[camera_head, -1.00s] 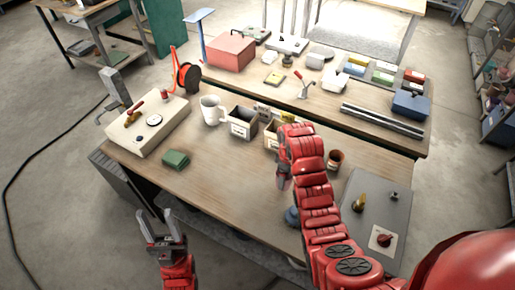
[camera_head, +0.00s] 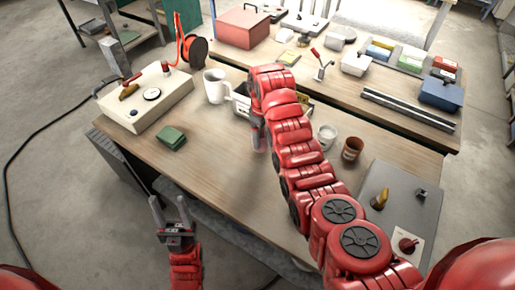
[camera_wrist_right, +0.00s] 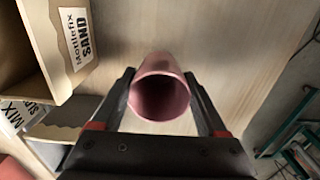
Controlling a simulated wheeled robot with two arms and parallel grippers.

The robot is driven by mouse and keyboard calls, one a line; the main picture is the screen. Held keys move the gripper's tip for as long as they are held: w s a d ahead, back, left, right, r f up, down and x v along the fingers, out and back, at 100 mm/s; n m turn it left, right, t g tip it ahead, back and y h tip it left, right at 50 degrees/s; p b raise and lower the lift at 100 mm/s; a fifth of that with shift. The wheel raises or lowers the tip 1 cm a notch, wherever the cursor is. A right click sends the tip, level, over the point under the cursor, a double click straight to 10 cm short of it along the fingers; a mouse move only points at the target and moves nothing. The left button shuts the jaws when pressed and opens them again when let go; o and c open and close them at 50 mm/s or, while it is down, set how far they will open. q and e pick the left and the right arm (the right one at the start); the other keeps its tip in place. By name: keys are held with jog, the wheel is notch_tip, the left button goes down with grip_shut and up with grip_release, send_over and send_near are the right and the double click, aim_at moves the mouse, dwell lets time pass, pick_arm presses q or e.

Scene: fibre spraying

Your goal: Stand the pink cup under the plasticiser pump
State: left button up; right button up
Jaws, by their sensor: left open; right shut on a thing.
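The pink cup (camera_wrist_right: 160,72) is between the fingers of my right gripper (camera_wrist_right: 160,100), its dark opening facing the wrist camera. In the head view my right gripper (camera_head: 258,138) is over the middle of the table, left of the arm's end; the cup there is hard to make out. My left gripper (camera_head: 172,215) is open and empty, in front of the table's near edge. A beige machine (camera_head: 148,98) with levers and a grey head (camera_head: 113,53) stands at the table's far left. I cannot tell for sure which device is the plasticiser pump.
A white mug (camera_head: 215,87) and green cloths (camera_head: 172,138) are near the beige machine. A box labelled SAND (camera_wrist_right: 62,40) is beside the cup in the wrist view. A brown cup (camera_head: 352,150) and white cup (camera_head: 327,137) stand right of my arm. The table's front left is clear.

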jog(key=shift+w+a, duration=0.5)
jog(key=shift+a, duration=0.2)
jog(key=shift+f+p, duration=0.25)
jog(key=shift+p, duration=0.15)
jog(key=shift+f, duration=1.45)
jog(key=shift+f, duration=0.1)
jog(key=o, duration=1.2)
